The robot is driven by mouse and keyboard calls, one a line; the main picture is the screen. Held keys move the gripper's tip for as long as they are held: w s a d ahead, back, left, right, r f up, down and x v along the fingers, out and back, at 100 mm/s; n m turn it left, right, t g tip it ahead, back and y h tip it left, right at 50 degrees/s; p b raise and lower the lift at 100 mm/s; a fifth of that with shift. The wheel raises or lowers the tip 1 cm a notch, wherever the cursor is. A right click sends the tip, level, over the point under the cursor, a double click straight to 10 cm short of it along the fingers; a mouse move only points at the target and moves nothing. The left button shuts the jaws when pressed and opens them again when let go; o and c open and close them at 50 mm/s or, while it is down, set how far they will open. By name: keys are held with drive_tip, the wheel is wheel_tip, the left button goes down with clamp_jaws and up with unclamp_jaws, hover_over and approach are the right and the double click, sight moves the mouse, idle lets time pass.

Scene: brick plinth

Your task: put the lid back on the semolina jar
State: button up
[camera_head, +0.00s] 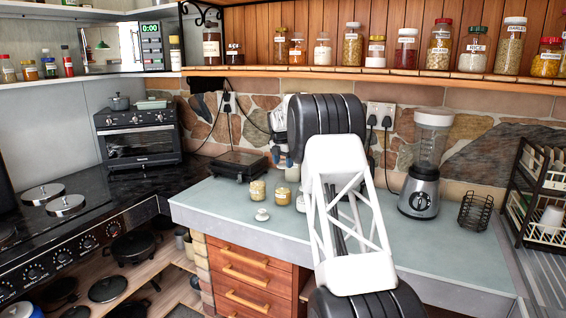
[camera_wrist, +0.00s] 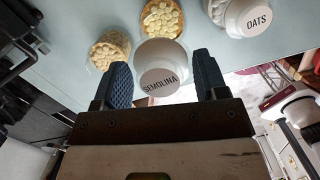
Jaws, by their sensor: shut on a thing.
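My gripper (camera_wrist: 162,72) is shut on the white round semolina lid (camera_wrist: 160,58), with a finger on each side of it. SEMOLINA is printed on its face. I cannot read which jar holds semolina.
A white lid marked OATS (camera_wrist: 256,20) lies in front of the left jar; it also shows in the head view (camera_head: 262,214). A black grill (camera_head: 238,166) stands behind the jars. A blender (camera_head: 420,185) and wire basket (camera_head: 475,210) stand right. The counter's front left (camera_head: 215,205) is clear.

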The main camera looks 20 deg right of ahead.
wheel_tip(320, 180, down, 6)
idle(0.9)
drive_tip(key=shift+f, duration=0.3)
idle(2.6)
drive_tip(key=o, duration=1)
drive_tip(key=shift+o, duration=0.4)
drive_tip(key=shift+r, duration=0.15)
drive_tip(key=shift+r, duration=3.35)
drive_tip(key=shift+c, duration=0.5)
clamp_jaws()
